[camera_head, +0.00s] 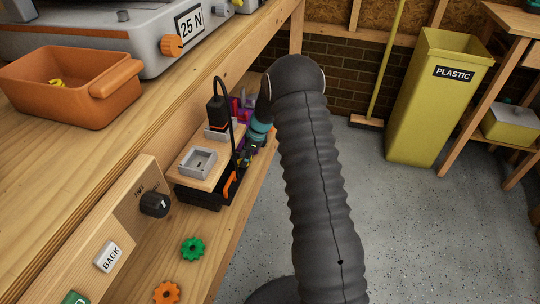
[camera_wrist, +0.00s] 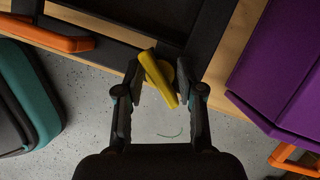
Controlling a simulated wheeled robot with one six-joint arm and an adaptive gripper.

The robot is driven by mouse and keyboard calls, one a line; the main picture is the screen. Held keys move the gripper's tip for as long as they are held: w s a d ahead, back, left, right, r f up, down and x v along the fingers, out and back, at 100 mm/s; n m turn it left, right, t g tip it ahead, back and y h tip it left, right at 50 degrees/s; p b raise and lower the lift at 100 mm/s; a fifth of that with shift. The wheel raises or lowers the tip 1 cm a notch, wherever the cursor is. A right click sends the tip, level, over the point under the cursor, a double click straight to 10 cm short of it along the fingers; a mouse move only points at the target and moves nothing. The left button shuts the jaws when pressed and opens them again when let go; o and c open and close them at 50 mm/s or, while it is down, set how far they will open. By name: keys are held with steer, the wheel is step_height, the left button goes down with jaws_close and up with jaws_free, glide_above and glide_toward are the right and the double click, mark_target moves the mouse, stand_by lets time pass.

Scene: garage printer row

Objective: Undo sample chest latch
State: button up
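In the wrist view a small yellow lever (camera_wrist: 158,76), which looks like the latch, lies tilted between the fingers of my gripper (camera_wrist: 160,72). The fingers stand apart on either side of it, and I cannot tell whether either one touches it. A dark framed body (camera_wrist: 115,25) lies just beyond the fingertips; I cannot tell whether it is the sample chest. In the head view my gripper (camera_head: 247,150) is low beside a small black unit and mostly hidden. The yellow lever is not clear there.
In the wrist view a purple box (camera_wrist: 285,70) is at right and a teal-edged dark body (camera_wrist: 28,90) at left.

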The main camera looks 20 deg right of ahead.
steer(key=m, duration=0.2)
steer(key=m+t, duration=0.1)
steer(key=m, duration=0.1)
steer(key=shift+t+h, duration=0.3)
steer(key=v, duration=1.4)
steer(key=s+a+r+n+h, duration=0.1)
steer(key=s+r+n, duration=0.3)
steer(key=s+n, duration=0.5)
steer(key=s+a+r+n+g+h, duration=0.1)
steer(key=s+r+n, duration=0.4)
steer(key=s+n, duration=0.4)
steer(key=shift+s+r+g+p, duration=0.25)
steer(key=shift+s+p, duration=0.2)
steer(key=shift+s, duration=0.5)
steer(key=shift+a, duration=0.1)
